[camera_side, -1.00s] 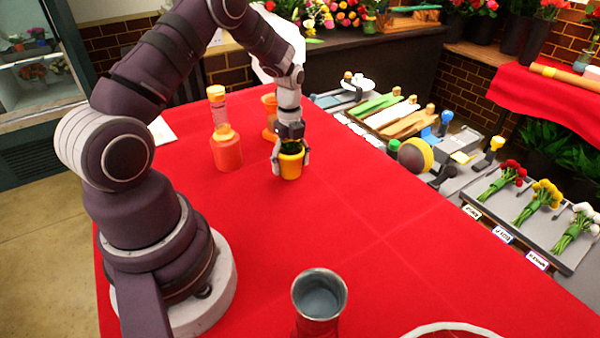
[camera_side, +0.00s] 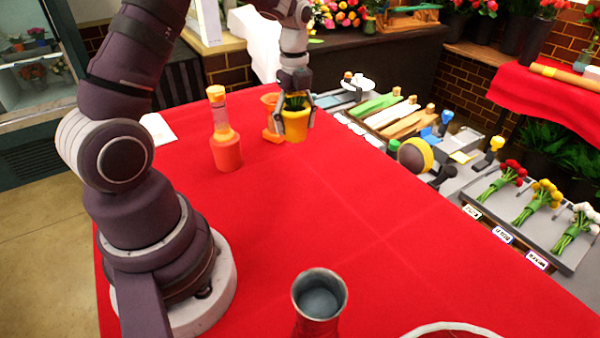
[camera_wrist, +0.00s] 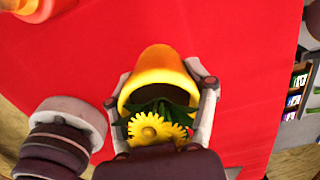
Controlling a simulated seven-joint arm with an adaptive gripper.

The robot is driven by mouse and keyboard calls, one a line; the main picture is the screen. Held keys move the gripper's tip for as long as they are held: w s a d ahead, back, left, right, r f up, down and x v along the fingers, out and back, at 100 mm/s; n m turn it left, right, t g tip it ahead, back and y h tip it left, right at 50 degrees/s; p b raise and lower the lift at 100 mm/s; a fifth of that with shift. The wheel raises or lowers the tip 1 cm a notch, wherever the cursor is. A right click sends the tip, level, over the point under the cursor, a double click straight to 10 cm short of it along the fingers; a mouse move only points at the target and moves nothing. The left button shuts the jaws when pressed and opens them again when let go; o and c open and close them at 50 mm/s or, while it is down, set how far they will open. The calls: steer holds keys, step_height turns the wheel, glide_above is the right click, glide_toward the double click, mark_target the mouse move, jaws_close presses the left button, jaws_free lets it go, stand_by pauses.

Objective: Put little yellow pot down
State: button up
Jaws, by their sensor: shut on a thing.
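The little yellow pot (camera_side: 295,125) is held between the fingers of my gripper (camera_side: 294,104) near the far end of the red table. Green leaves show at its top. In the wrist view the pot (camera_wrist: 157,72) sits between both fingertips, with leaves and yellow flowers (camera_wrist: 152,127) at its mouth. My gripper (camera_wrist: 163,90) is shut on the pot's sides. The pot looks close to the table top; I cannot tell whether its base is touching or slightly above the cloth.
An orange bottle (camera_side: 226,145) stands left of the pot, and an orange vessel (camera_side: 271,128) is right beside it. The middle of the red table (camera_side: 330,205) is clear. Trays with flower bunches (camera_side: 540,202) lie right.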

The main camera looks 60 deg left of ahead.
steer(key=d+m, duration=0.1)
steer(key=d, duration=0.2)
steer(key=w+d+m, duration=0.1)
steer(key=d, duration=0.3)
steer(key=d+m, duration=0.1)
steer(key=d, duration=0.3)
steer(key=shift+w+f+m, duration=0.15)
steer(key=shift+f+m, duration=0.1)
steer(key=shift+m, duration=0.15)
steer(key=m, duration=0.4)
glide_above(357, 262)
step_height(357, 262, down, 8)
steer(key=shift+f, duration=0.5)
steer(key=o, duration=1.3)
steer(key=shift+c, duration=0.2)
